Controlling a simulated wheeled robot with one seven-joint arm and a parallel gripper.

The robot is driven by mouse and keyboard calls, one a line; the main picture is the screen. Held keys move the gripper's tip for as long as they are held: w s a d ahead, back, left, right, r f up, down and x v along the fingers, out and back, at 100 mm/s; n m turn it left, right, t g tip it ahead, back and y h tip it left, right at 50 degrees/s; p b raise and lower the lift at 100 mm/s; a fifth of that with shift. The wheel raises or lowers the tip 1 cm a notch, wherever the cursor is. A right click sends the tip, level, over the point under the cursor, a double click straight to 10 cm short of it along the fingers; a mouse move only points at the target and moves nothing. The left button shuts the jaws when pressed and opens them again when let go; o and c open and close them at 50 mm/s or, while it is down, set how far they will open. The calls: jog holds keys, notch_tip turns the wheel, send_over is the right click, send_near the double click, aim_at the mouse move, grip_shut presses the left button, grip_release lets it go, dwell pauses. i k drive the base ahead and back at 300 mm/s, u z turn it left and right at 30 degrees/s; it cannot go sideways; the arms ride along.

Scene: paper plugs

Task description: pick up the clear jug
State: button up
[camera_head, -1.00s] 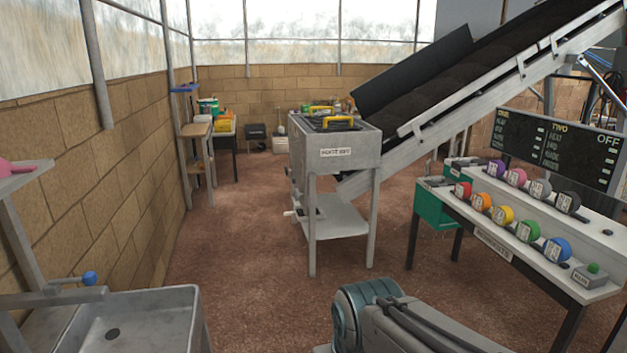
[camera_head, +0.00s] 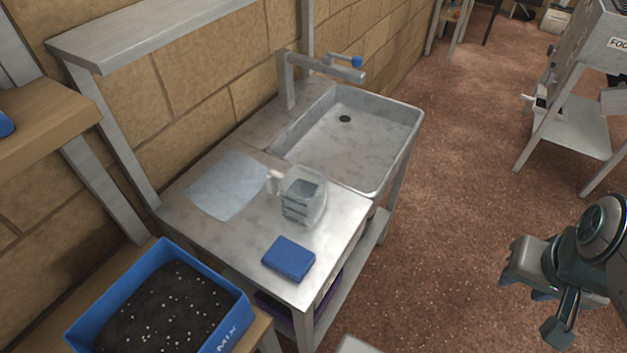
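The clear jug (camera_head: 303,196) stands upright on the grey metal counter, just in front of the sink. It is a see-through container with a pale handle on its left side. My gripper (camera_head: 535,298) is at the lower right, over the brown floor and well apart from the jug. Its two fingers are spread, with nothing visible between them.
A blue block-like item (camera_head: 289,259) and a pale blue sheet (camera_head: 228,185) lie on the counter near the jug. The sink (camera_head: 375,145) has a tap (camera_head: 318,66) with a blue knob. A blue box of dark soil (camera_head: 222,330) sits at the lower left. Floor right of the counter is clear.

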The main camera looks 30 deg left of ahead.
aim_at(302, 195)
jog(key=k, duration=0.65)
jog(key=z, duration=1)
jog(key=i, duration=0.85)
jog(key=u, duration=3)
jog(key=i, duration=0.5)
jog(key=u, duration=0.65)
jog(key=k, duration=0.35)
jog(key=z, duration=0.45)
